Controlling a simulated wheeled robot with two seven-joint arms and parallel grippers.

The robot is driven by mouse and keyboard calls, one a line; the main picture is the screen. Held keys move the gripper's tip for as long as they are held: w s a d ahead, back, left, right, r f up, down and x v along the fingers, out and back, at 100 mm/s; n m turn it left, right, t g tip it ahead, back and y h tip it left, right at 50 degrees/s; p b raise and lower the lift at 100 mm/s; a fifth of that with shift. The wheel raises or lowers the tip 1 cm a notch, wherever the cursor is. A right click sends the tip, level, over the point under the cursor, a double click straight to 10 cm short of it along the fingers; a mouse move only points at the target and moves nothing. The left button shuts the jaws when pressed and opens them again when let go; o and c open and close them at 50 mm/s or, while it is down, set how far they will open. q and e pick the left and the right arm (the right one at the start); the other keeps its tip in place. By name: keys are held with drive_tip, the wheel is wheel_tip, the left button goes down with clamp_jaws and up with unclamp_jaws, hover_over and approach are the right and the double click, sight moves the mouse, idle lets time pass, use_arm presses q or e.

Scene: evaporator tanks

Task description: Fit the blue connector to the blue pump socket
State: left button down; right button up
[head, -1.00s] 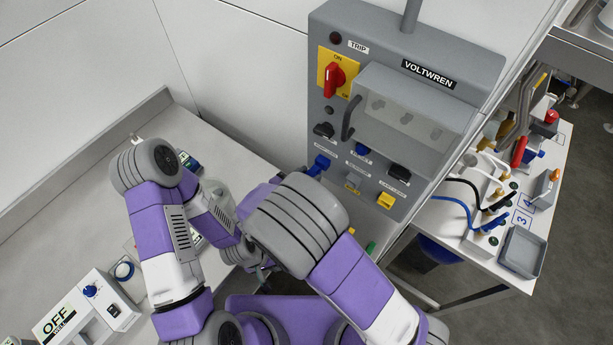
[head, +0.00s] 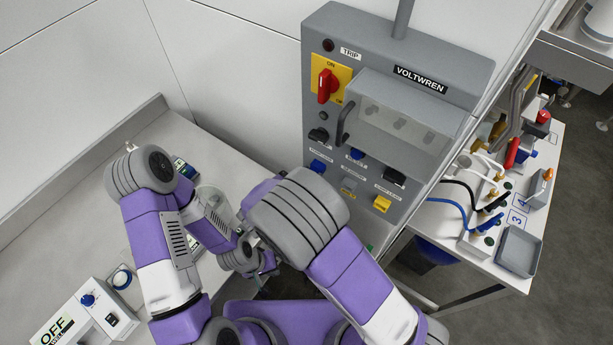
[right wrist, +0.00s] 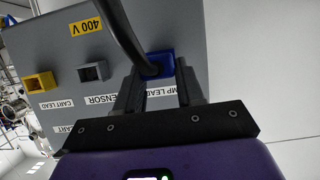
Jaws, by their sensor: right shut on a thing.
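In the right wrist view the blue connector (right wrist: 160,64) sits between the fingertips of my right gripper (right wrist: 158,75), which is shut on it. A black cable runs up from it. It is up against the grey panel at the pump lead label, so the blue pump socket behind it is mostly hidden. I cannot tell whether it is fully seated. In the head view the blue part at that place (head: 317,166) shows, while my right gripper is hidden behind its arm. My left gripper (head: 267,267) is low over the bench edge; its jaws are too small to read.
The grey Voltwren cabinet (head: 385,45) also carries a grey sensor socket (right wrist: 93,72) and a yellow cart lead socket (right wrist: 40,83). A clear cover with a handle (head: 400,110) juts out above. A side table (head: 550,175) with hoses and a grey tray (head: 519,251) stands right.

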drive_tip(key=shift+s+a, duration=0.1)
drive_tip(key=shift+a, duration=0.05)
drive_tip(key=shift+s+a+p, duration=0.35)
drive_tip(key=shift+s+a, duration=0.1)
drive_tip(key=shift+s, duration=0.2)
drive_tip(key=shift+p, duration=0.6)
idle(1.4)
drive_tip(key=shift+w+d, duration=0.75)
drive_tip(key=shift+w, duration=0.15)
idle(0.6)
drive_tip(key=o, duration=1.1)
drive_tip(key=shift+w, duration=0.1)
